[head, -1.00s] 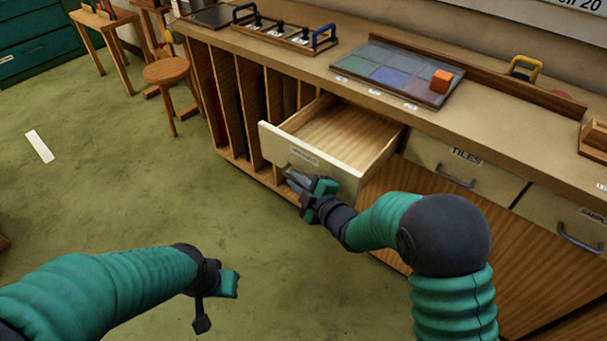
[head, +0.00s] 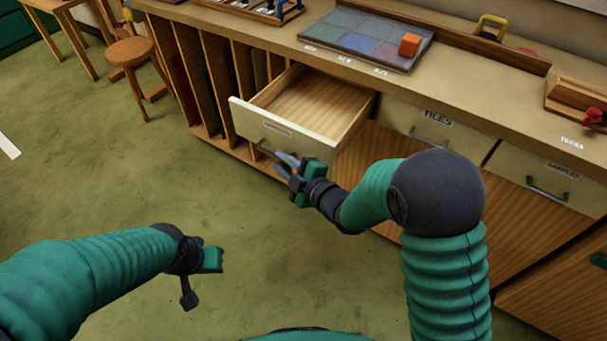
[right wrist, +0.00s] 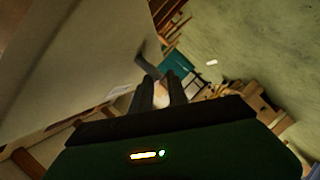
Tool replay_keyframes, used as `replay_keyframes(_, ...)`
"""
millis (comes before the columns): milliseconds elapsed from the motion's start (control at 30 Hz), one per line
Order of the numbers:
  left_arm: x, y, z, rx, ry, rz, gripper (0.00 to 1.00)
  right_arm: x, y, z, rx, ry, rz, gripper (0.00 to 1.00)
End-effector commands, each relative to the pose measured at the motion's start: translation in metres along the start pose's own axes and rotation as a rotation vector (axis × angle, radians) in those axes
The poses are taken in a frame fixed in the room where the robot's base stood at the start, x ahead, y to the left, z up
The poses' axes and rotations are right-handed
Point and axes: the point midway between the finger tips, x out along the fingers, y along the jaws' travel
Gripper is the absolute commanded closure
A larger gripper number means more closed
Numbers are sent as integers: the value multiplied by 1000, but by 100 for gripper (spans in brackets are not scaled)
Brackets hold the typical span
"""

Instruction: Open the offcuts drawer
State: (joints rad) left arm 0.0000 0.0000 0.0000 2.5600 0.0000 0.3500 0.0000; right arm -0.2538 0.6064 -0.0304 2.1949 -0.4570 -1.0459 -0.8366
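A cream-fronted drawer (head: 290,128) stands pulled well out of the bench in the head view. Its wooden inside looks empty, and its label is too small to read. My right gripper (head: 283,163) is just in front of the drawer's face, near its handle, with its two fingers apart. In the right wrist view the drawer front (right wrist: 75,60) fills the left, and the grey handle (right wrist: 148,66) shows just past the fingertips, with nothing clearly between them. My left gripper (head: 200,278) is open and empty over the floor at lower left.
The tiles drawer (head: 430,128) and another labelled drawer (head: 545,180) are shut to the right. Upright slots (head: 215,95) lie left of the open drawer. An orange block (head: 410,45) sits on a panel of coloured squares on the bench. A stool (head: 130,52) stands at back left; the floor between is clear.

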Motion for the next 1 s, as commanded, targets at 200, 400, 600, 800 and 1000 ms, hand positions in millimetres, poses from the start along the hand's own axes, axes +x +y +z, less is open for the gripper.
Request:
replay_keyframes(200,-15,0,-4,0,0,0,100,-66,2,0,2,-4,-1,80)
replay_keyframes(400,-26,0,-6,0,0,0,100,-108,2,1,2,-5,-3,80)
replay_keyframes(600,-28,0,-6,0,0,0,100,-119,-1,1,2,-1,-3,80)
replay_keyframes(800,-27,0,-6,0,0,0,100,-118,-1,1,1,-1,-3,80)
replay_keyframes(1000,-27,0,-6,0,0,0,100,-118,-1,3,6,-9,-5,80)
